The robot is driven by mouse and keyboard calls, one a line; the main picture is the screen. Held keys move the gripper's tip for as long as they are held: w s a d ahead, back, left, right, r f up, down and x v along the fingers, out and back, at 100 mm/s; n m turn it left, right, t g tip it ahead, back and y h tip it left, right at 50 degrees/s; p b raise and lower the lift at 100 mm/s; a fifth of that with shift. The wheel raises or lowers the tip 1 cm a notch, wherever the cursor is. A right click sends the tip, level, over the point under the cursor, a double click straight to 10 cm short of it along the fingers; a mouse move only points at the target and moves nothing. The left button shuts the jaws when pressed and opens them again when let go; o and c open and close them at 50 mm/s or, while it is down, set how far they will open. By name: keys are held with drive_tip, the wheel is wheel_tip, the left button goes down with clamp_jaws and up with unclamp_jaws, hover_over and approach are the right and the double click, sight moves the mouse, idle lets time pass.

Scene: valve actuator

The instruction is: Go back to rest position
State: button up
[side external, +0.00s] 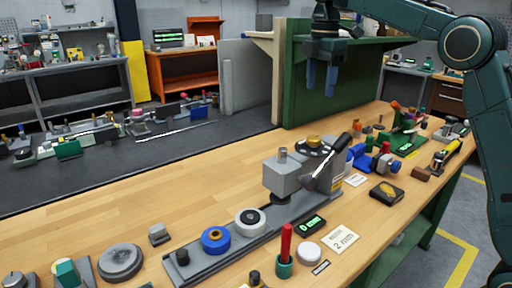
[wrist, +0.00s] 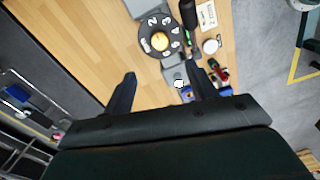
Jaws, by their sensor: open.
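My gripper (side external: 320,76) hangs fingers-down in the air at the top of the side external view, well above the workbench. Its two blue-grey fingers are apart with nothing between them. It also shows in the wrist view (wrist: 162,88) with the fingers spread. The valve actuator (side external: 288,176) stands on the wooden bench, a grey block with a round numbered dial and a black-handled lever (side external: 342,143). In the wrist view the numbered black dial (wrist: 159,38) with its yellow centre lies ahead of the fingers. The gripper touches nothing.
The wooden bench (side external: 130,215) carries a blue ring (side external: 215,240), a red-handled tool (side external: 286,245) in a green cup, a small green display (side external: 310,225) and a white card (side external: 341,240). A green panel (side external: 295,75) stands behind. The bench's left middle is clear.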

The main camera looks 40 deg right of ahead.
drive_tip(key=s+a+m+t, duration=0.2)
drive_tip(key=s+m, duration=0.2)
drive_tip(key=s, duration=0.4)
drive_tip(key=s+a+m+t, duration=0.1)
drive_tip(key=s+a+m, duration=0.25)
drive_tip(key=s, duration=0.45)
drive_tip(key=s+f+m+t, duration=0.1)
drive_tip(key=s+f+m, duration=0.3)
drive_tip(key=s, duration=0.3)
drive_tip(key=s+a+f+m+t, duration=0.1)
drive_tip(key=s+f+m, duration=0.3)
drive_tip(key=s+f, duration=0.2)
drive_tip(key=shift+s+f+t, duration=0.3)
drive_tip(key=shift+s, duration=0.95)
